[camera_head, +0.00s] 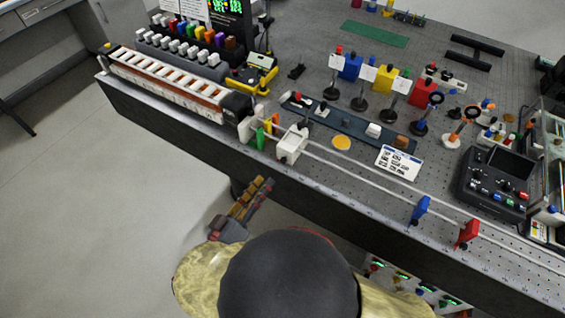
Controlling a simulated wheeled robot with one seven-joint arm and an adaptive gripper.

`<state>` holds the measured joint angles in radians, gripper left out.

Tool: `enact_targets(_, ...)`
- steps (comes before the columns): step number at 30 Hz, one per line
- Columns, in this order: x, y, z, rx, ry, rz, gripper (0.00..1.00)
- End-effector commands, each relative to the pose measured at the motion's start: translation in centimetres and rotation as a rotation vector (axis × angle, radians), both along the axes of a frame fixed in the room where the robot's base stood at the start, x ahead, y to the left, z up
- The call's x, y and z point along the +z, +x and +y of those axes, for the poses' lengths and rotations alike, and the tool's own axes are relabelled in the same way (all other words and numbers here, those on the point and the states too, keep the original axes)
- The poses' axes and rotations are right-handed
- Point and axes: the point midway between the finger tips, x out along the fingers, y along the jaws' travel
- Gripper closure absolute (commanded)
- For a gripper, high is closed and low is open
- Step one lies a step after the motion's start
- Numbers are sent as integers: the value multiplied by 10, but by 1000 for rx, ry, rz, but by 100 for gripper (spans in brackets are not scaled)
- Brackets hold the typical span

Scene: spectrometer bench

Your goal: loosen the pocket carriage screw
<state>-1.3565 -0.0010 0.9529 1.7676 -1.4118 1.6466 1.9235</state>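A rail (345,174) runs along the front of the bench. A white block-like carriage (291,146) with a hollow in its top sits near the rail's left end; it looks like the pocket carriage. I cannot make out its screw at this size. My gripper (265,182) is in front of the bench's front edge, below and left of the white carriage, and apart from it. Its two fingers point up and right, close to each other. Nothing is visible between them, but I cannot tell whether they are open or shut.
Green (260,139), blue (420,209) and red (467,233) pieces stand along the rail. A dark strip (340,120) with small parts lies behind it. A white card (398,162) and a dark control box (497,183) are to the right. The floor left of my gripper is clear.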

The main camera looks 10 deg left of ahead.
Motion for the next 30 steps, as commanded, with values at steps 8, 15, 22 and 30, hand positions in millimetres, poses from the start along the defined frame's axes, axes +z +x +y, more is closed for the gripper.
enact_targets(8, -2, 26, -13, -6, 19, -4, 80)
enact_targets(15, -2, 58, -26, -5, 18, -4, 80)
enact_targets(22, -1, 71, -30, -2, 18, -2, 80)
enact_targets(30, -1, 72, -31, -2, 17, -2, 81)
